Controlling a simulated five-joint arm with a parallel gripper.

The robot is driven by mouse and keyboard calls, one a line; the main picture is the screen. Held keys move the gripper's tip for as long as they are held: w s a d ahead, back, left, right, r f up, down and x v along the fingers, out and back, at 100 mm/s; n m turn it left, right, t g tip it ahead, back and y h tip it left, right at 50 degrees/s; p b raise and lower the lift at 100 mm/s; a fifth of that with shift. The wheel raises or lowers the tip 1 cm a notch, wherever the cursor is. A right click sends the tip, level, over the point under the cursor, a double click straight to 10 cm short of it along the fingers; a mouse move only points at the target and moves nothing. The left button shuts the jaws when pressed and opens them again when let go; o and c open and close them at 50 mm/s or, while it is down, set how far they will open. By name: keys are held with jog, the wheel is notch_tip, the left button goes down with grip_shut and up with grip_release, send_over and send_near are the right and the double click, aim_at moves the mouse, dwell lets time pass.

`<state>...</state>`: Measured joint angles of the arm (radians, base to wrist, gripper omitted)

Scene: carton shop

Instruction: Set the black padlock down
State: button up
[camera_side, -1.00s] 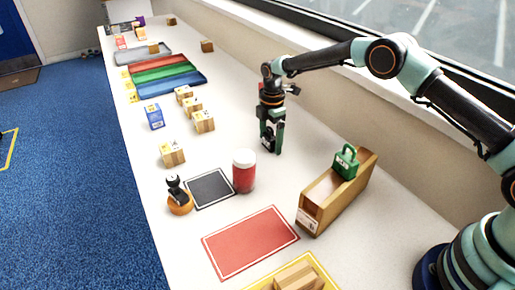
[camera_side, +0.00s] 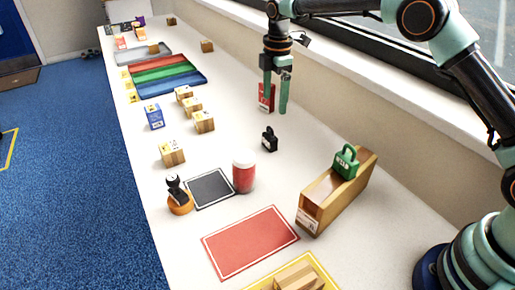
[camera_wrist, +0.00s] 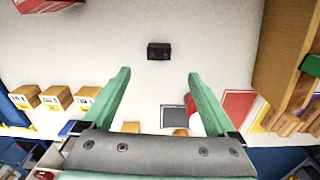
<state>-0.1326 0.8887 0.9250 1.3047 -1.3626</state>
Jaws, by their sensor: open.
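The black padlock (camera_side: 269,139) stands upright on the white table, its shackle up, to the right of and beyond the red jar with the white lid. It also shows from above as a small dark block in the wrist view (camera_wrist: 159,51). My gripper (camera_side: 275,112) is open and empty, raised above the table, with its fingers pointing down. In the wrist view its two green fingers (camera_wrist: 160,74) are spread wide, with nothing between them. The padlock is clear of both fingers.
A red box (camera_side: 266,97) stands behind my fingers. The red jar (camera_side: 244,172), black mat (camera_side: 209,188) and red mat (camera_side: 250,241) lie nearer. A wooden block (camera_side: 338,193) bears a green padlock (camera_side: 346,162). Wooden cubes (camera_side: 204,122) stand left. Table around the padlock is clear.

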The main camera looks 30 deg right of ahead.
jog(key=s+d+r+m+t, duration=0.1)
jog(key=s+d+r+m, duration=0.1)
jog(key=s+r+m, duration=0.35)
jog(key=s+d+r+m+t, duration=0.2)
jog(key=s+d+r+m, duration=0.1)
jog(key=s+r, duration=0.45)
jog(key=s+d+f+m+t, duration=0.2)
jog(key=s+m, duration=0.6)
jog(key=s, duration=0.6)
jog(key=shift+d+f+m, duration=0.2)
jog(key=shift+f+m, duration=0.05)
jog(key=shift+m, duration=0.1)
